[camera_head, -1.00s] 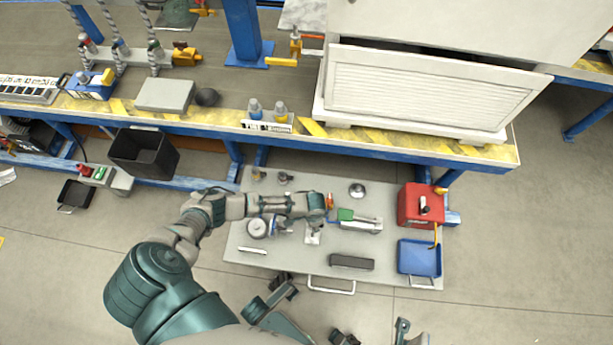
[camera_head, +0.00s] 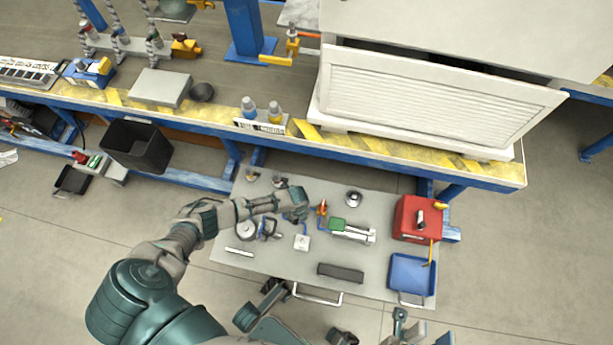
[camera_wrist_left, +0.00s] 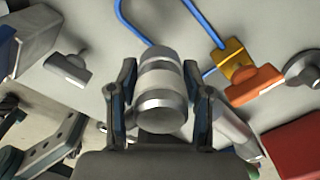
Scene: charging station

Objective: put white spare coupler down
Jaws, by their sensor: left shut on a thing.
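My left arm reaches over the grey cart top (camera_head: 385,200), and my left gripper (camera_head: 301,216) is low over its middle. In the left wrist view its two fingers are closed on a short cylinder, the white spare coupler (camera_wrist_left: 160,78), with a white band and metallic ends. In the head view the coupler is hidden by the gripper. A small white plate with a knob (camera_head: 303,242) is just below the gripper in the head view; I cannot tell if they touch. My right gripper (camera_head: 428,334) is at the bottom edge, partly cut off, its fingers apparently apart.
An orange valve (camera_head: 322,208), a green-and-silver device (camera_head: 355,231) and a silver disc (camera_head: 353,198) are right of the left gripper. A workbench (camera_head: 400,165) runs behind.

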